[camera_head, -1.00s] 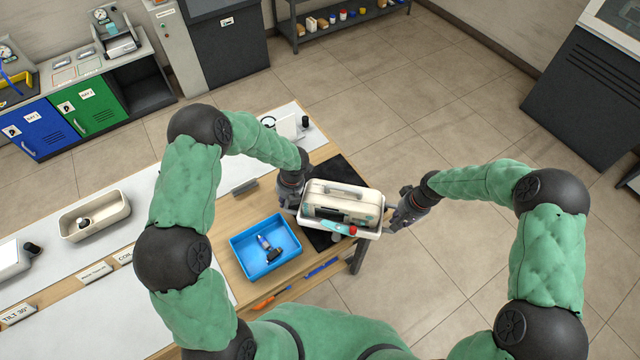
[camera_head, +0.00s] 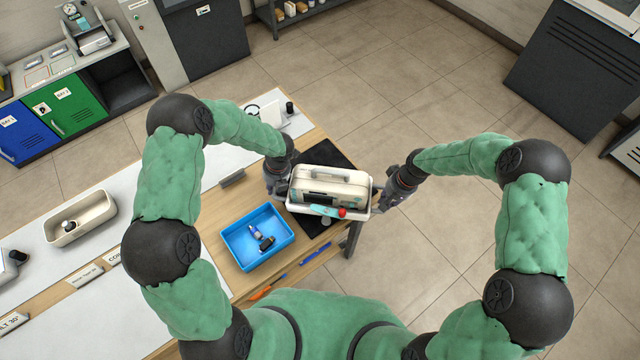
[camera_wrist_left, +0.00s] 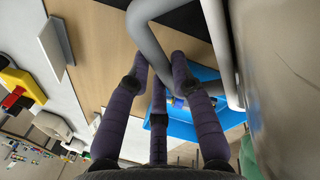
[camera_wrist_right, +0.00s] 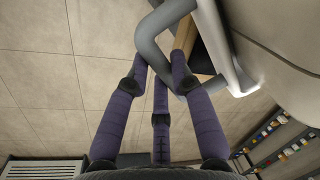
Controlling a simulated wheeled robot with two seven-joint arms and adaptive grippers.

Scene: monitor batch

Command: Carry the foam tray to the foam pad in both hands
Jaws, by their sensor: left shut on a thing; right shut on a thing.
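The white foam tray (camera_head: 300,209) is at the right end of the workbench, with a cream case (camera_head: 338,185) and a teal item with a red end (camera_head: 327,211) in it. The black foam pad (camera_head: 322,159) lies on the bench, partly hidden by the tray. The tray overlaps the pad in the head view; I cannot tell the gap between them. My left gripper (camera_head: 284,190) is shut on the tray's left grey handle, clear in the left wrist view (camera_wrist_left: 148,22). My right gripper (camera_head: 380,202) is shut on its right handle, clear in the right wrist view (camera_wrist_right: 150,45).
A cream bin (camera_head: 95,222) is farther left on the white bench top. Orange and blue tools lie near the bench's front edge. Open floor lies to the right.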

